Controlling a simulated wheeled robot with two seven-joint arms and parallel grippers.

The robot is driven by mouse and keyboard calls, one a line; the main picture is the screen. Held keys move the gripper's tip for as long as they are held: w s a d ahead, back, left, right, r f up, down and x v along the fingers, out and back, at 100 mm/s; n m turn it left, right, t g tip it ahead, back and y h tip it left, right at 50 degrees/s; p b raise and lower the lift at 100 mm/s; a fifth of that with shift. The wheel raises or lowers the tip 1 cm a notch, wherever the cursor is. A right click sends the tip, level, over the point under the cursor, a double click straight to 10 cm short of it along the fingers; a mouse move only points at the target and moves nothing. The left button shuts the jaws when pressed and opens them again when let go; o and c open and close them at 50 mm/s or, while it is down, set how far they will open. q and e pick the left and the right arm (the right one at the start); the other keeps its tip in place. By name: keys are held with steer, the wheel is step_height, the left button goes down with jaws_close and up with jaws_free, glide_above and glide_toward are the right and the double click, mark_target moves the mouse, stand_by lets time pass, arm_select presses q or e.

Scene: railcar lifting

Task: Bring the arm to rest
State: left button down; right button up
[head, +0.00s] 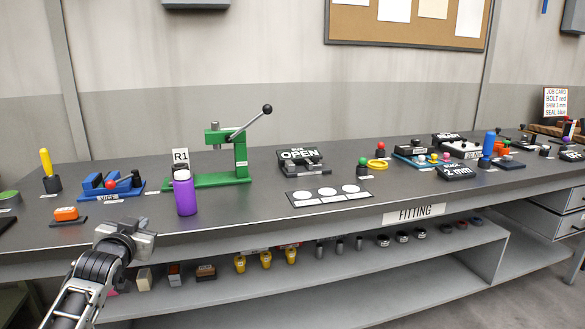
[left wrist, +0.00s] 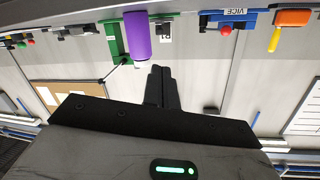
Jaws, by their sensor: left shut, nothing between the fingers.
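My left arm comes in from the lower left in the head view. Its gripper (head: 146,240) is just in front of the bench's front edge, near the left end. In the left wrist view, which is upside down, the two dark fingers (left wrist: 161,74) are together with nothing between them. The purple bottle (head: 185,193) stands upright on the bench, to the right of and beyond the gripper. It also shows in the left wrist view (left wrist: 137,36), apart from the fingers. My right gripper is in neither view.
The grey bench (head: 250,215) carries a blue vice (head: 125,190), a green lever press (head: 241,160), an orange block (head: 66,214) and a white-circled plate (head: 328,195). The lower shelf (head: 300,280) holds several small parts. The bench's front strip is mostly clear.

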arm_select(q)
steer(key=s+d+f+m+g+h, duration=0.1)
steer(key=s+d+f+h, duration=0.1)
steer(key=s+d+f, duration=0.55)
steer(key=s+d+f+g+h, duration=0.15)
steer(key=s+d+f, duration=0.35)
steer(key=s+f, duration=0.55)
steer(key=s+d+f+g+h, duration=0.1)
steer(key=s+d, duration=0.3)
steer(key=s, duration=0.6)
steer(key=s+d+f+g, duration=0.2)
steer(key=s+d+f, duration=0.1)
steer(key=s, duration=0.6)
steer(key=shift+s+d+f+n+h, duration=0.3)
steer(key=shift+s+d+f+h, duration=0.1)
steer(key=shift+d, duration=0.25)
